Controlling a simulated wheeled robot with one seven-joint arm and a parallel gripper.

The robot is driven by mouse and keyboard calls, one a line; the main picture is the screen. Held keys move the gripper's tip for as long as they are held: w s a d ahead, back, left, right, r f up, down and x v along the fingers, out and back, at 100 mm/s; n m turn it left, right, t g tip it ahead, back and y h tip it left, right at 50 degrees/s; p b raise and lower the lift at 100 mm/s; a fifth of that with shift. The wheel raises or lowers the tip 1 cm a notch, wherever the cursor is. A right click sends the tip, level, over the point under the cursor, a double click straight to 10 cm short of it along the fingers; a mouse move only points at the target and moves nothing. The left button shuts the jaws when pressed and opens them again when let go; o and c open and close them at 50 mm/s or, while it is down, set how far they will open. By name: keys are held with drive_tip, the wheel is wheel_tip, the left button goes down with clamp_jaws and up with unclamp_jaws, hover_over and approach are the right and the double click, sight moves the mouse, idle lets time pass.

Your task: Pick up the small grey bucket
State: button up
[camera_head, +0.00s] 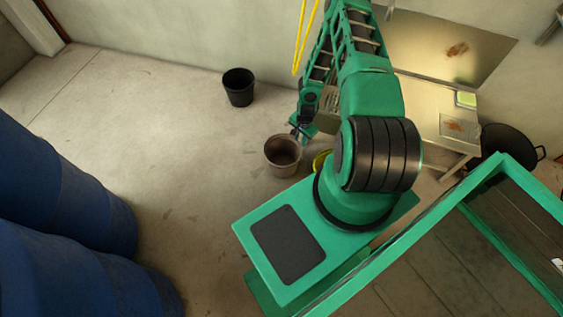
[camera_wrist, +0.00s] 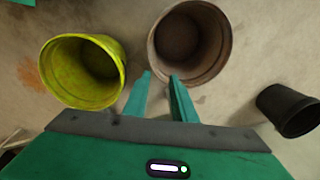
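The small grey bucket (camera_head: 283,158), brownish grey, stands upright on the floor in the head view, with its open mouth up. It also shows at the top of the wrist view (camera_wrist: 214,72) and looks empty. My gripper (camera_wrist: 161,76) is open, with a clear gap between its two green fingers. In the wrist view its fingertips lie by the near left part of the bucket's rim; I cannot tell whether they touch it. In the head view my gripper (camera_head: 301,133) is partly hidden by my arm, just above and right of the bucket.
A yellow bucket (camera_wrist: 113,50) stands close left of the grey one; in the head view my arm mostly hides it. A black bucket (camera_head: 239,88) stands apart. Blue barrels (camera_head: 60,190) are at left, a table (camera_head: 420,105) and black tub (camera_head: 506,146) at right. Floor left of the buckets is clear.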

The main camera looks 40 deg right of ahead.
drive_tip(key=m, duration=0.2)
approach(292, 169)
drive_tip(key=shift+w+d+f, duration=0.1)
drive_tip(key=shift+w+f, duration=0.05)
drive_tip(key=shift+f, duration=1.3)
drive_tip(key=shift+w+f, duration=0.15)
drive_tip(key=shift+f, duration=1.3)
drive_tip(key=shift+w+d+f, duration=0.1)
drive_tip(key=shift+w+f, duration=0.05)
drive_tip(key=shift+f, duration=1.35)
clamp_jaws()
